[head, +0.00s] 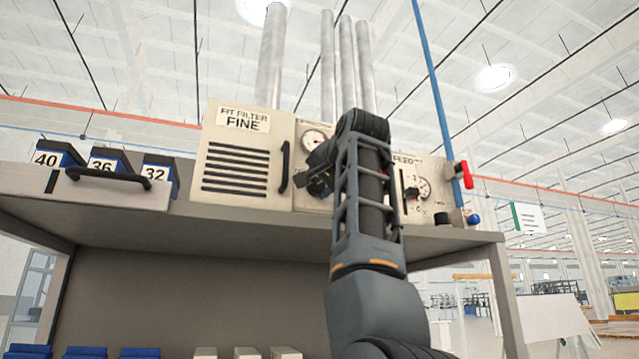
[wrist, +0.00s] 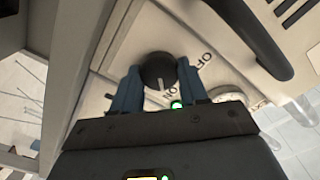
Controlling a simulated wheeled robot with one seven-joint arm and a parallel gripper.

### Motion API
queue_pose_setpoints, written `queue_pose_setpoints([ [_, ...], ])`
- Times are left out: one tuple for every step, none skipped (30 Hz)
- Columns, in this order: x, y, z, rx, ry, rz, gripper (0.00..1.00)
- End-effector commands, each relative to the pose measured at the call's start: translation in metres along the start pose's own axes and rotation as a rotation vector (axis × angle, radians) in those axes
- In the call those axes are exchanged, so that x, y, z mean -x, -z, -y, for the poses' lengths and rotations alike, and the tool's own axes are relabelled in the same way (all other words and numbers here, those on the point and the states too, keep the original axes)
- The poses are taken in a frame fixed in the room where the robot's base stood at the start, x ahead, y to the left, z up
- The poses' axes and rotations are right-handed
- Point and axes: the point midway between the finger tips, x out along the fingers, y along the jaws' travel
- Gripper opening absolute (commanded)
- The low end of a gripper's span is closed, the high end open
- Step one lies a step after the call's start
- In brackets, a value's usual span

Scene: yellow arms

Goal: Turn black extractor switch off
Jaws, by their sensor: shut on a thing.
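The black extractor switch (wrist: 158,68) is a round knob on a cream panel, seen in the wrist view. A green light (wrist: 176,104) glows beside ON. My gripper (wrist: 158,74) has its two blue fingers on either side of the knob, shut on it. In the head view my gripper (head: 320,170) is against the cream panel (head: 312,200), and my arm and gripper hide the knob.
Left of the panel is the FINE filter cover (head: 236,155) with a black handle (head: 284,166). Gauges (head: 314,140) and a red valve handle (head: 464,174) are nearby. A grey shelf (head: 270,222) runs below. Numbered bins (head: 108,163) stand at left.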

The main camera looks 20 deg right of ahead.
Motion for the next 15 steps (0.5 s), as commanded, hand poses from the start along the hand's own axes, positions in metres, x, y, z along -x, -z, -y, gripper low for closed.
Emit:
queue_pose_setpoints([
  [-0.0002,0.0002,-0.0012,0.011,-0.002,0.000,0.13],
  [-0.0002,0.0002,-0.0012,0.020,-0.002,0.000,0.13],
  [-0.0002,0.0002,-0.0011,0.036,-0.002,0.000,0.13],
  [-0.0001,0.0002,-0.0010,0.051,-0.002,0.000,0.13],
  [-0.0001,0.0002,-0.0008,0.065,-0.002,0.000,0.13],
  [-0.0001,0.0003,-0.0007,0.090,-0.002,0.000,0.13],
  [-0.0001,0.0006,-0.0008,0.108,-0.002,-0.001,0.13],
  [0.0000,0.0008,-0.0010,0.129,-0.003,-0.001,0.13],
  [0.0000,0.0010,-0.0010,0.159,-0.003,-0.001,0.13],
  [0.0000,0.0009,-0.0007,0.185,-0.003,-0.001,0.13],
  [0.0000,0.0008,-0.0005,0.209,-0.002,-0.001,0.13],
  [0.0000,0.0009,-0.0005,0.244,-0.003,-0.001,0.13],
  [0.0000,0.0010,-0.0004,0.273,-0.003,-0.002,0.13],
  [0.0000,0.0011,-0.0005,0.301,-0.003,-0.002,0.13],
  [0.0000,0.0011,-0.0003,0.338,-0.003,-0.002,0.13],
])
